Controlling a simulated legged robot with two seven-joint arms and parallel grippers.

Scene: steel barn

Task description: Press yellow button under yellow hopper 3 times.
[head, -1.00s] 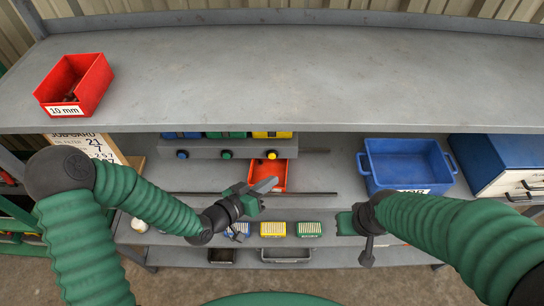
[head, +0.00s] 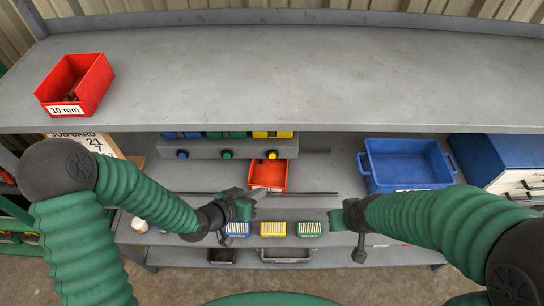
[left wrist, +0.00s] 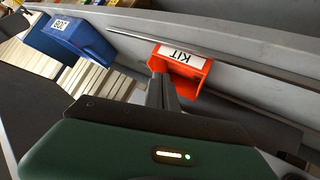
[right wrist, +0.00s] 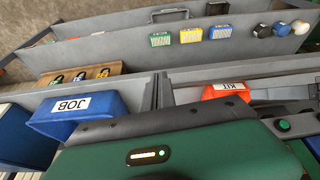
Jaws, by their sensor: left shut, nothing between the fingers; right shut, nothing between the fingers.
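The yellow button (head: 272,155) sits on the front of a grey panel under the yellow hopper (head: 271,134), of which only the lower part shows below the worktop edge. My left gripper (head: 260,193) is shut and empty, below the button in the head view and apart from it, in front of the red KIT bin (head: 268,174). In the left wrist view its shut fingers (left wrist: 158,80) overlap the KIT bin (left wrist: 182,64). My right gripper (head: 334,217) is shut and empty, right of the left one and away from the button.
Blue (head: 182,155) and green (head: 227,155) buttons lie left of the yellow one. A blue bin (head: 405,164) stands right on the shelf. The worktop (head: 300,75) overhangs the panel; a red 10 mm bin (head: 88,83) stands on it.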

